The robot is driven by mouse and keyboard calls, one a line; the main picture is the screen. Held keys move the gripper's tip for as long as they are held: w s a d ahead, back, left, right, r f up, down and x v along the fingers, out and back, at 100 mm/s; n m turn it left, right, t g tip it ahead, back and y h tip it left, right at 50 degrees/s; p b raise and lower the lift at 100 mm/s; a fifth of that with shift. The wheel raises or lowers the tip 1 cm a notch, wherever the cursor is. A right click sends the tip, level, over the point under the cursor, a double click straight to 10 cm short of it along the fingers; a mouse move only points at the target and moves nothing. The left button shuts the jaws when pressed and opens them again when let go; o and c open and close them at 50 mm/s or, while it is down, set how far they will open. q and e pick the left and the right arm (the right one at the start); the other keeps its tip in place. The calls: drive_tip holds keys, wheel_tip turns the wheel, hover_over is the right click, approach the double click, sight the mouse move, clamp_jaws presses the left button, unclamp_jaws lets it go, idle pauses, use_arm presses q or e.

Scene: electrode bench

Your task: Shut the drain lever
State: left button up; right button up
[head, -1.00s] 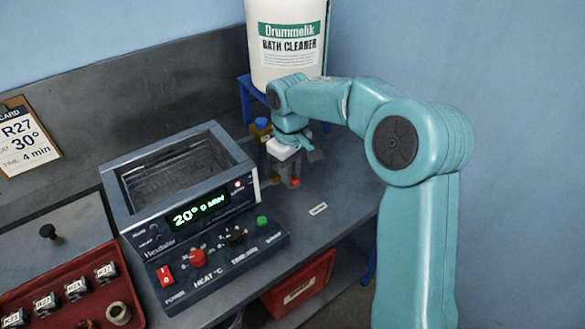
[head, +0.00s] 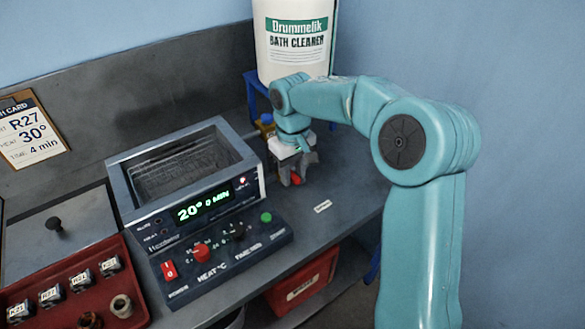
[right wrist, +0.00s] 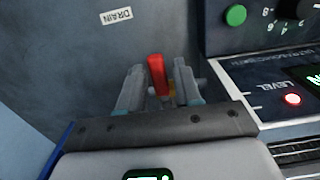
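The drain lever (head: 296,179) has a red handle and stands at the right side of the bath unit, near the bench top. In the right wrist view the red handle (right wrist: 157,76) rises between the two grey fingers of my right gripper (right wrist: 158,88). A gap shows on each side of the handle, so the fingers are open around it and do not appear to grip it. In the head view my right gripper (head: 297,170) points down over the lever and partly hides it. The lever's base and valve are mostly hidden. My left gripper is not in view.
The bath unit (head: 118,188), its display reading 20° 0 MIN, stands left of the lever. A DRAIN label (head: 322,206) lies on the bench in front. A large cleaner drum (head: 292,62) on a blue stand is behind. The bench right of the label is clear.

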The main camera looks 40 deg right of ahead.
sight(293, 175)
drive_tip(key=shift+o, duration=0.3)
drive_tip(key=shift+w+r, duration=0.1)
drive_tip(key=shift+r, duration=0.15)
drive_tip(key=shift+d+r, duration=0.1)
drive_tip(key=shift+r, duration=0.25)
wheel_tip(293, 175, up, 15)
drive_tip(key=p, duration=0.1)
drive_tip(key=shift+r+p, duration=0.15)
drive_tip(key=shift+p, duration=0.25)
